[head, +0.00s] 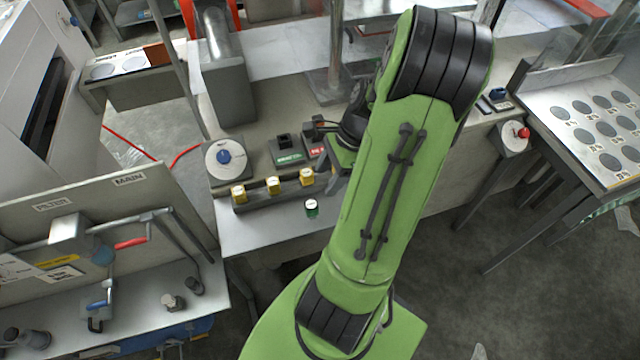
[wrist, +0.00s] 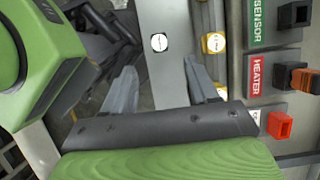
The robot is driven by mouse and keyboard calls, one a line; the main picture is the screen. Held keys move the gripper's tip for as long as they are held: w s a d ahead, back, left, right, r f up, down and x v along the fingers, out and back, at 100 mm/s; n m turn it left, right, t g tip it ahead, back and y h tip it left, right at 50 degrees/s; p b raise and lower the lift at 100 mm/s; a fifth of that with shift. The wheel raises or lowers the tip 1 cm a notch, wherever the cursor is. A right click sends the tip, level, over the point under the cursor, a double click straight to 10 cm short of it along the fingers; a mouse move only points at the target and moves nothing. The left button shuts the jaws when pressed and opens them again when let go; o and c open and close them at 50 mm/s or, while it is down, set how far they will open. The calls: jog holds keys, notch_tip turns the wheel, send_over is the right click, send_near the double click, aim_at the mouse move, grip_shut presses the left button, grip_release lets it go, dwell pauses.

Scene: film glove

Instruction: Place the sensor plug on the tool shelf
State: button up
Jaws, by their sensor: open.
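The HEATER panel (wrist: 262,73) has a brown-black plug (wrist: 298,79) and a red block (wrist: 281,125) near it. Several yellow-capped pieces stand in a rack (head: 272,192), with a green white-topped jar (head: 312,208) in front. A blue-knobbed dial (head: 223,158) is at the left.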

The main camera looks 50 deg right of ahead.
jog(key=w+a+r+n+g+h, duration=0.1)
jog(key=w+a+r+n+h, duration=0.3)
jog(key=a+r+n, duration=0.7)
jog(key=s+a+r+n+t, duration=0.2)
jog(key=s+a+r+n, duration=0.1)
jog(key=a+n, duration=0.3)
jog(key=s+a+r+n+t, duration=0.2)
jog(key=s+a+r+n, duration=0.1)
jog(key=a+n, duration=0.3)
jog(key=shift+s+n, duration=0.3)
jog(key=shift+n, duration=0.6)
